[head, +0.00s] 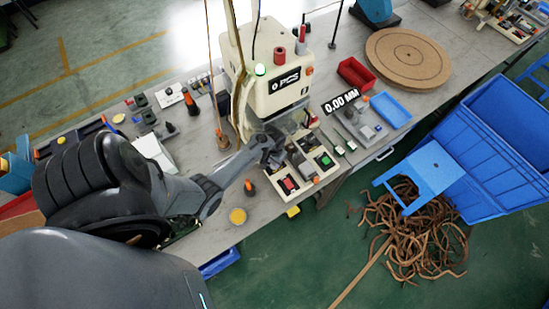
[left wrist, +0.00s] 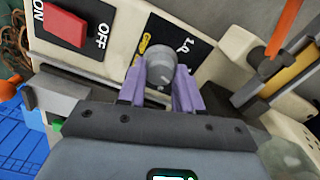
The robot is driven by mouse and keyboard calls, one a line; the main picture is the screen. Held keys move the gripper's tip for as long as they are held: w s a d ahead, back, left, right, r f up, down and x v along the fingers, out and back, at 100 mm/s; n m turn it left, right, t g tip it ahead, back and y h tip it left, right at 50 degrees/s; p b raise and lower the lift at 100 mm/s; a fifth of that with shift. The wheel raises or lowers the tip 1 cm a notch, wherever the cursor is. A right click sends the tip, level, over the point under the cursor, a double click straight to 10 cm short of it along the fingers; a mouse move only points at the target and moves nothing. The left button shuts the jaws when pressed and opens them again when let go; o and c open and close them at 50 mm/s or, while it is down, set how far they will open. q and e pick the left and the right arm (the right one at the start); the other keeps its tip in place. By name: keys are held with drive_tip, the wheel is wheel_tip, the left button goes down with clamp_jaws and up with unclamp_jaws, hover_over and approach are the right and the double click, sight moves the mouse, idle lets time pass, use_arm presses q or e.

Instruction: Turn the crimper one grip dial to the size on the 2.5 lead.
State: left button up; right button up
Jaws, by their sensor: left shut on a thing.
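The crimper is a cream machine (head: 275,85) marked PCS, with a lit green lamp on top. Its front control panel carries the grip dial, a grey round knob (left wrist: 160,70) on a black plate with white and yellow markings, only partly readable. My left gripper (head: 270,153) reaches the panel from the left in the head view. In the left wrist view, its two purple fingers (left wrist: 160,80) are shut on the dial, one on each side. The dial is hidden behind the gripper in the head view. I cannot pick out the 2.5 lead. My right gripper is not in view.
A red OFF switch (left wrist: 63,25) sits left of the dial in the wrist view. Small tools crowd the bench at left.

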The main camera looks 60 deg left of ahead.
use_arm(q)
drive_tip(key=m+p, duration=0.2)
drive_tip(key=m, duration=0.2)
drive_tip(key=shift+m, duration=0.3)
drive_tip(key=m, duration=0.3)
drive_tip(key=shift+m, duration=0.4)
drive_tip(key=shift+m+p, duration=0.3)
drive_tip(key=shift+m, duration=0.1)
drive_tip(key=o, duration=1)
drive_tip(key=shift+o, duration=0.2)
